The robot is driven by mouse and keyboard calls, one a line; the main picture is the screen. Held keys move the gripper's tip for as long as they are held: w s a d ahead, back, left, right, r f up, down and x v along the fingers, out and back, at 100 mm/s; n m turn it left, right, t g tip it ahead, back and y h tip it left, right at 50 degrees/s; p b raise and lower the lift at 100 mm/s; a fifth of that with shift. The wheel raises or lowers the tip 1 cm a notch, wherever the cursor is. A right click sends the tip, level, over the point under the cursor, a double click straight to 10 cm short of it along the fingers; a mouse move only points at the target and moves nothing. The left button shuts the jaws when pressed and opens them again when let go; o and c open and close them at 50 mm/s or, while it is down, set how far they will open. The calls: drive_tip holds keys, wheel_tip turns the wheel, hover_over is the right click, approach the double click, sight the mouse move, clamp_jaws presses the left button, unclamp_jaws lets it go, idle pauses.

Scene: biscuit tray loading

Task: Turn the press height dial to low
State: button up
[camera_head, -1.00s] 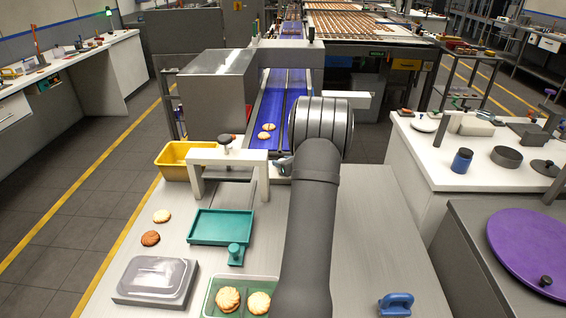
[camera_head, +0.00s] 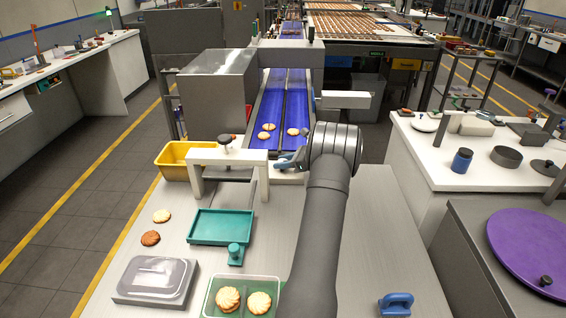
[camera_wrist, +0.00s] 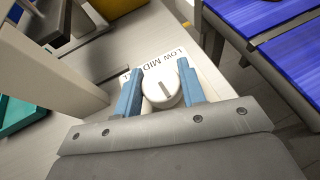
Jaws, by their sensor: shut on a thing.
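The press height dial (camera_wrist: 162,90) is a round white knob with a dark line across its top, seen in the wrist view. Its white plate carries the words LOW and MID (camera_wrist: 160,62) beyond the knob; a further label is mostly hidden by the left finger. My gripper (camera_wrist: 160,90) has its two blue fingers on either side of the knob and is shut on it. I cannot tell exactly which label the line points at. In the head view my gripper (camera_head: 291,161) is beside the white press frame (camera_head: 228,155); the dial is hidden there.
A blue conveyor (camera_head: 270,110) with biscuits lies behind the gripper. A blue-handled tool (camera_head: 396,303) lies front right.

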drive_tip(key=n+g, duration=0.5)
drive_tip(key=g, duration=0.1)
drive_tip(key=shift+a+n, duration=0.1)
drive_tip(key=shift+n, duration=0.2)
drive_tip(key=shift+n+g, duration=0.4)
drive_tip(key=shift+g, duration=0.3)
drive_tip(key=o, duration=1)
drive_tip(key=shift+r+m+t+y, duration=0.1)
drive_tip(key=shift+m+t+y, duration=0.2)
drive_tip(key=shift+m+t, duration=0.15)
